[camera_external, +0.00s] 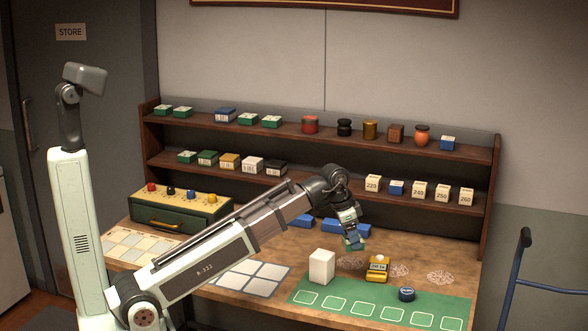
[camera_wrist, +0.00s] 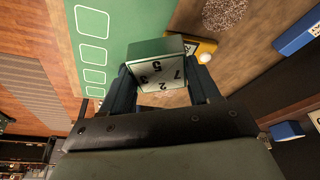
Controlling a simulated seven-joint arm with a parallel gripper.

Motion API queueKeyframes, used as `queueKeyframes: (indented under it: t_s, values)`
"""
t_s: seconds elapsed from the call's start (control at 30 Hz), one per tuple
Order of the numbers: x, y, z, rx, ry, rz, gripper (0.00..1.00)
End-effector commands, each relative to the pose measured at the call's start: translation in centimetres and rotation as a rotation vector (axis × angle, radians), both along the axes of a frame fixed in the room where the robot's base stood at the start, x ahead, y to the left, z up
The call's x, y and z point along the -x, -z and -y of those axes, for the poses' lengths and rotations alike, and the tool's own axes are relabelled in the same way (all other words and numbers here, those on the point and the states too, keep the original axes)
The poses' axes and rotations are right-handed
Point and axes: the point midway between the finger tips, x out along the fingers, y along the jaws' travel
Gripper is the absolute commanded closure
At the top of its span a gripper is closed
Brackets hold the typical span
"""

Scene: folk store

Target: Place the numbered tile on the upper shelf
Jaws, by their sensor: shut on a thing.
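My gripper (camera_external: 353,240) is shut on a numbered tile (camera_wrist: 160,74), a small green block with a white face bearing black digits, including 2, 5 and 7. In the wrist view, the tile sits between the two dark fingers. In the external view it is small, mostly covered by the gripper, and held above the wooden table. The upper shelf (camera_external: 290,136) runs along the wall behind, above and beyond my gripper. It bears green-and-white blocks (camera_external: 248,119), a blue-and-white block (camera_external: 225,115), several jars and pots, and another blue-and-white block (camera_external: 447,143) at the right.
The lower shelf (camera_external: 320,178) holds numbered blocks and boxes. On the table stand a white block (camera_external: 321,266), a yellow device (camera_external: 378,268), a dark blue round item (camera_external: 406,293) and a green mat (camera_external: 450,309). The upper shelf has a gap left of the red jar (camera_external: 310,124).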

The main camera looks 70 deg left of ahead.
Motion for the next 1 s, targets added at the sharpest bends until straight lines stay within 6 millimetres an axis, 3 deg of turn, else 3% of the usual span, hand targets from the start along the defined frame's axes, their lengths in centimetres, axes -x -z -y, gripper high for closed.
queueKeyframes:
  t_s: [0.27,0.47,0.77,1.0]
  values:
    - [-0.9,-2.5,-3.9,0.000,-0.077,0.001,0.75]
    - [-1.4,-5.2,-8.2,-0.001,-0.158,0.001,0.75]
    - [-1.1,-11.8,-18.2,0.000,-0.347,0.002,0.75]
    - [0.8,-17.3,-26.3,0.000,-0.498,0.001,0.75]
